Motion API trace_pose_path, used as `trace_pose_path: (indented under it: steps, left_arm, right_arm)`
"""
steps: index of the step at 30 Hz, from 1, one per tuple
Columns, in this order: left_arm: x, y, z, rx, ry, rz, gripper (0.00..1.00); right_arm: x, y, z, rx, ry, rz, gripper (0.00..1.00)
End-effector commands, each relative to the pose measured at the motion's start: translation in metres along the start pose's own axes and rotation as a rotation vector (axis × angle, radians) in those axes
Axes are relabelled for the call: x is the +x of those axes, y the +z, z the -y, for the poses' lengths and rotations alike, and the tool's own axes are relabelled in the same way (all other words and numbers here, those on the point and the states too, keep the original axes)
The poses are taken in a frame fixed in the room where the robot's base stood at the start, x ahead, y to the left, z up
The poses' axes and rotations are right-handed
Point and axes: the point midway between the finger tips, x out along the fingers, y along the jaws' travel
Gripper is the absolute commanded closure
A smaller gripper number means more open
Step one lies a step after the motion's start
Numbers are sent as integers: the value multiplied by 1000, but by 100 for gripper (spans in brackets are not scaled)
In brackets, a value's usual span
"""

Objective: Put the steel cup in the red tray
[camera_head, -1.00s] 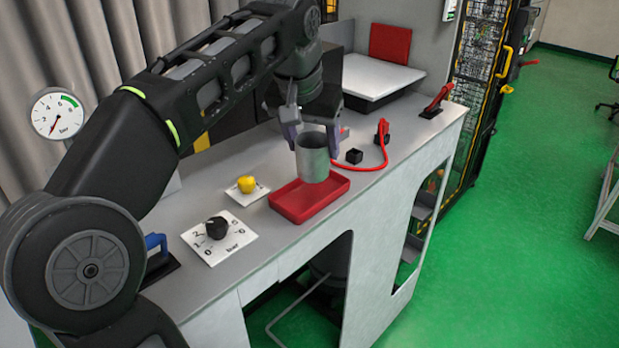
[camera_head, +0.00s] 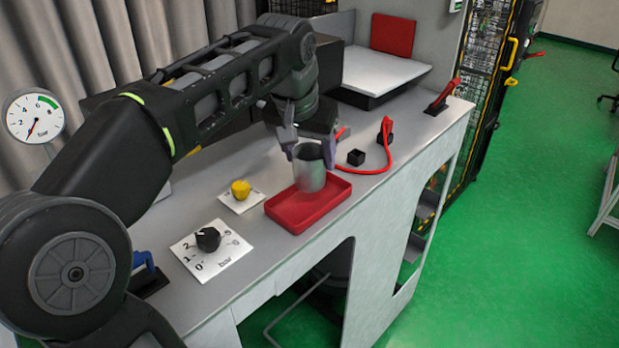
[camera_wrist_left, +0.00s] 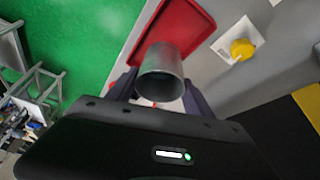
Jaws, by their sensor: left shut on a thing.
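The steel cup (camera_head: 309,170) is a grey metal cylinder, upright or nearly so, over the back part of the red tray (camera_head: 290,214). My left gripper (camera_head: 310,150) is shut on the cup near its rim. In the left wrist view, the cup (camera_wrist_left: 161,72) sits between the fingers, with the red tray (camera_wrist_left: 184,24) beyond it. I cannot tell whether the cup's base touches the tray floor. My right gripper is not in view.
A yellow knob (camera_head: 240,189) and a black dial (camera_head: 208,239) sit left of the tray. A small black block (camera_head: 356,157) and a red cable (camera_head: 372,168) lie to the right. The bench's front edge runs close to the tray.

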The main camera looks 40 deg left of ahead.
Motion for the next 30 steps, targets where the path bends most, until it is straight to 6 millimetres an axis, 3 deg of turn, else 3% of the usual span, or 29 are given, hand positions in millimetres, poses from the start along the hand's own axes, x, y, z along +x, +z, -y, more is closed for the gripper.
trace_pose_path:
  steps: [11, 21, 30]
  left_arm:
    - [6, 2, 0, 0, 0, -1, 89]
    - [42, 17, 1, -1, -1, -1, 89]
    - [44, 18, 0, 0, 0, -2, 89]
  right_arm:
    - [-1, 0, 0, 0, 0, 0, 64]
    - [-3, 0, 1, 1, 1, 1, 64]
    - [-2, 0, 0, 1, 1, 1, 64]
